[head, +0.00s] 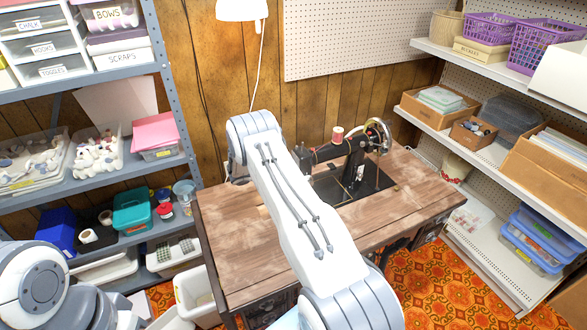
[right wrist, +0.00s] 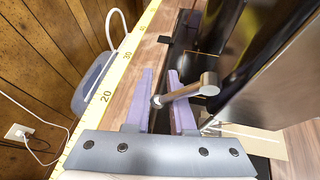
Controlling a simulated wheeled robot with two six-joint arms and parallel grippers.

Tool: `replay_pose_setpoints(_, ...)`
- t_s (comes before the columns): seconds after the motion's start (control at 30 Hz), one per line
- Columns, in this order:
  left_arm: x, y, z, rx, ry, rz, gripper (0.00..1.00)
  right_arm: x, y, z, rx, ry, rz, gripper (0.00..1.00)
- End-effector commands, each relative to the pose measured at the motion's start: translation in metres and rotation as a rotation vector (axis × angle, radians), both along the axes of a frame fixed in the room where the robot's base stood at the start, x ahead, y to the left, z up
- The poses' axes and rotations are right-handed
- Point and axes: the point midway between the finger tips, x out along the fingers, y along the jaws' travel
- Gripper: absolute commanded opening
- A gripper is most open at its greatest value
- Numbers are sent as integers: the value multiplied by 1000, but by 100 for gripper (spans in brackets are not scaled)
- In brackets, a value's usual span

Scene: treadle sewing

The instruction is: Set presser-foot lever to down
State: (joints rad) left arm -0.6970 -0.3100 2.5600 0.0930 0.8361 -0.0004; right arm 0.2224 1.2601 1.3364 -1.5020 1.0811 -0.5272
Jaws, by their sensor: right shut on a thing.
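The black sewing machine (head: 354,162) stands in the wooden treadle table; my right arm hides its left part in the head view. In the right wrist view its dark, shiny body (right wrist: 222,30) is at the upper right. The presser-foot lever (right wrist: 186,92) is a short metal bar with round ends, sticking out from beside the machine. My right gripper (right wrist: 160,75) has its two purple fingers on either side of the lever's free end and is shut on it. Whether the lever is up or down cannot be told. The left gripper is out of view.
The wooden table top (head: 235,230) is clear at left. A yellow measuring tape (right wrist: 106,97) runs along the table edge. A red thread spool (head: 337,134) sits on the machine. Loaded shelves stand left and right. A white socket (right wrist: 20,132) is on the panelled wall.

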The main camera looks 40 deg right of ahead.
Motion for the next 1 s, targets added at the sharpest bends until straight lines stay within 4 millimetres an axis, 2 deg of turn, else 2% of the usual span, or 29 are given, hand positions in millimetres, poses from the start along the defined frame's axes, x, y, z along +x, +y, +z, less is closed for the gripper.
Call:
replay_pose_setpoints(0.4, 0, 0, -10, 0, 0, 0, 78, -11, 4, -6, 53, 224, 6, 0)
replay_pose_setpoints(1.0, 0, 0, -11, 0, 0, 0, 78, -14, 4, -7, 64, 275, 6, 0)
